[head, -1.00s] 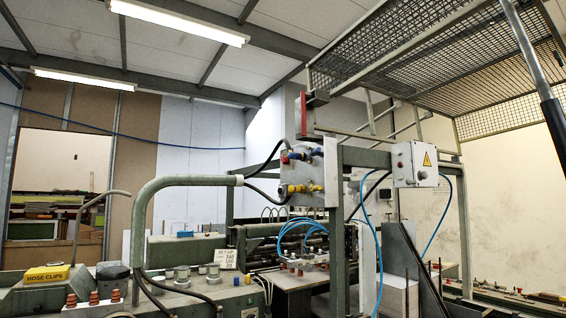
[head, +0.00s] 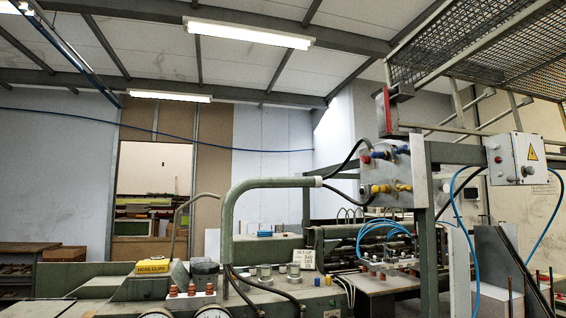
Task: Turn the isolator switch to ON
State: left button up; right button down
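No part is clearly marked as the isolator switch. A grey electrical box (head: 515,160) with a yellow warning triangle (head: 532,152) hangs on the green frame at the right. It has a small dark knob (head: 526,171) low on its front; its setting is too small to read. Left of it, a metal control panel (head: 385,173) carries blue knobs (head: 403,150), yellow knobs (head: 382,189) and a red one (head: 366,158). Neither of my grippers shows in the head view.
A green machine with a bent green pipe (head: 262,185) fills the lower middle. Blue hoses (head: 378,238) loop beneath the panel. A mesh guard (head: 480,60) is at upper right.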

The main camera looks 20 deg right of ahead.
aim_at(366, 160)
jog(key=u, duration=0.25)
jog(key=i, duration=2.05)
jog(key=z, duration=3.3)
